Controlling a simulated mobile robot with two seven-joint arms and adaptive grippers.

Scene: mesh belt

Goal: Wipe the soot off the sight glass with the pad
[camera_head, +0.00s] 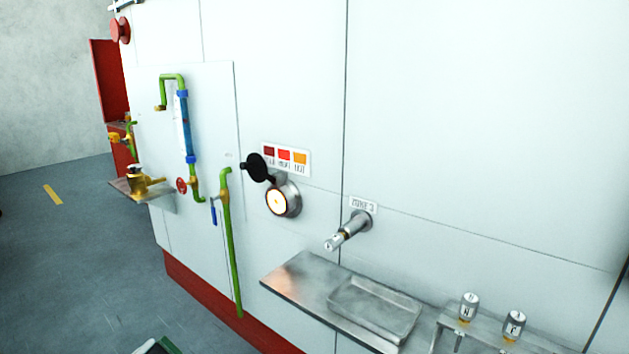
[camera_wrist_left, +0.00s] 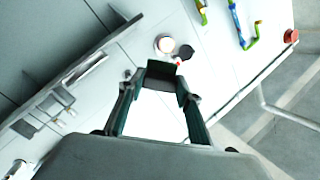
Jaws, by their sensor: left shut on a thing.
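The sight glass (camera_head: 279,202) is a round metal-rimmed port on the white wall, its pane glowing white and orange. I cannot make out clear soot on it at this size. Its black round cover (camera_head: 256,167) is swung aside at the upper left. The glass also shows in the left wrist view (camera_wrist_left: 165,44). There, my left gripper (camera_wrist_left: 160,84) is shut on the dark pad (camera_wrist_left: 160,69), held between its fingertips. The pad appears apart from the glass. My right gripper is in neither view.
A metal shelf (camera_head: 296,283) with a shallow tray (camera_head: 375,309) juts out below right of the glass. A cylindrical fitting (camera_head: 349,231) sticks out above it. Green pipes (camera_head: 229,240) and a blue-handled valve (camera_head: 213,214) stand to the left. A colour label (camera_head: 286,159) is above.

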